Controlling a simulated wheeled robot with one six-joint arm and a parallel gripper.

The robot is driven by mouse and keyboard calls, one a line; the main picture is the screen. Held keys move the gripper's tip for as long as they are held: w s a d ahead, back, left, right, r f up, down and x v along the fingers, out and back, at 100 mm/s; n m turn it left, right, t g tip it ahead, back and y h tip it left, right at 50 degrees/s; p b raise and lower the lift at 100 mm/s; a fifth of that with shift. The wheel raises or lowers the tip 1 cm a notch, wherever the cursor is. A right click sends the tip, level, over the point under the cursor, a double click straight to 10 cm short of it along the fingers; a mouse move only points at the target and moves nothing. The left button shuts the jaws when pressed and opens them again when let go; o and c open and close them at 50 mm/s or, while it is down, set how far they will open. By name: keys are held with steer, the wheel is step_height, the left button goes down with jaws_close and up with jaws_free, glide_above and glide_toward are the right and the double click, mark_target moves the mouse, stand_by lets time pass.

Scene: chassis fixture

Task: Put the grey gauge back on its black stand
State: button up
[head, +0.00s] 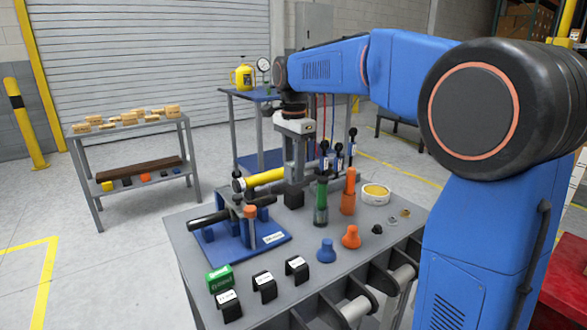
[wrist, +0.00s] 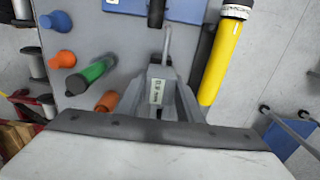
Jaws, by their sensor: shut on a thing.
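My gripper (head: 294,168) points down over the middle of the grey bench. In the wrist view my gripper (wrist: 160,105) is shut on the grey gauge (wrist: 157,86), which bears a pale label and has a thin grey part reaching towards the blue fixture. In the head view the gauge is hard to tell from the grey fingers. A black block (head: 293,196), which looks like the stand, is on the bench directly under my gripper. I cannot tell whether gauge and block touch. In the wrist view the block is mostly hidden.
A green-and-black handle (head: 320,203) and an orange handle (head: 348,192) stand close on the right. A blue fixture (head: 275,238) is on the left.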

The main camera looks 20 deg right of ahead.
steer(key=shift+f, duration=1.35)
stand_by(0.6)
steer(key=o, duration=1.4)
steer(key=shift+r, duration=0.15)
steer(key=shift+r, duration=3.35)
